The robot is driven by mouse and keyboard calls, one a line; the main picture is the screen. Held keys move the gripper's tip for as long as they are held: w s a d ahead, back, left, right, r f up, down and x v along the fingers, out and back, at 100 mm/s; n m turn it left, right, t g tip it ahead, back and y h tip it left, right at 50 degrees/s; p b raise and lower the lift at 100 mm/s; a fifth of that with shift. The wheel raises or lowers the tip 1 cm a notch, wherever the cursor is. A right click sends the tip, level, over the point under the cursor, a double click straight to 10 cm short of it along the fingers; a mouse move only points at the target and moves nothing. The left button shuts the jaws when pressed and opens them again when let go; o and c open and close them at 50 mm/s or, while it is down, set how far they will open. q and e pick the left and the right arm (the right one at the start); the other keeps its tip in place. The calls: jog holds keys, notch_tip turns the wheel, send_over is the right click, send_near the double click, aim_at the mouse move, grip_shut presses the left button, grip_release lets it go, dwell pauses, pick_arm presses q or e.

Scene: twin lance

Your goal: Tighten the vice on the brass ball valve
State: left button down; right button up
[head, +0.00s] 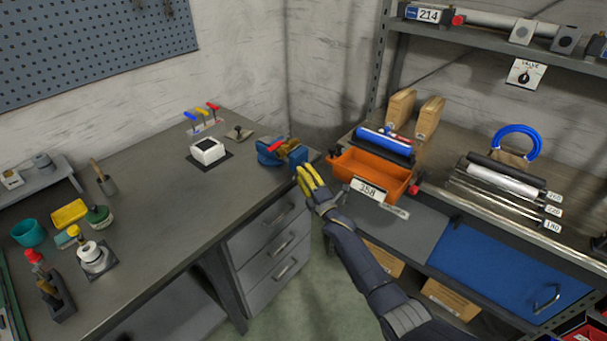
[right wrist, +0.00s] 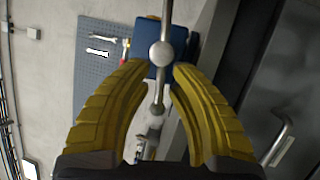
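The blue vice (head: 268,156) stands at the right end of the grey workbench. A red lever (head: 277,147) shows at its top, apparently the ball valve's handle; the brass body is too small to make out. My right gripper (head: 307,179) is at the front right of the vice, its yellow fingers close to it. In the right wrist view the fingers (right wrist: 160,72) are apart on either side of the vice's metal handle bar (right wrist: 157,92) and its round knob (right wrist: 161,54), with gaps visible. The blue vice body (right wrist: 150,66) is behind. My left gripper is not in view.
An orange bin (head: 372,176) marked 358 stands right of my right gripper on the shelf unit. A white box (head: 208,151) and colored-handled tools are left of the vice. Bench drawers (head: 272,245) lie below. The middle of the bench (head: 165,195) is clear.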

grip_shut()
jog(key=shift+d+f+n, duration=0.1)
jog(key=shift+f+n, duration=0.05)
jog(key=shift+n, duration=0.25)
dwell(0.5)
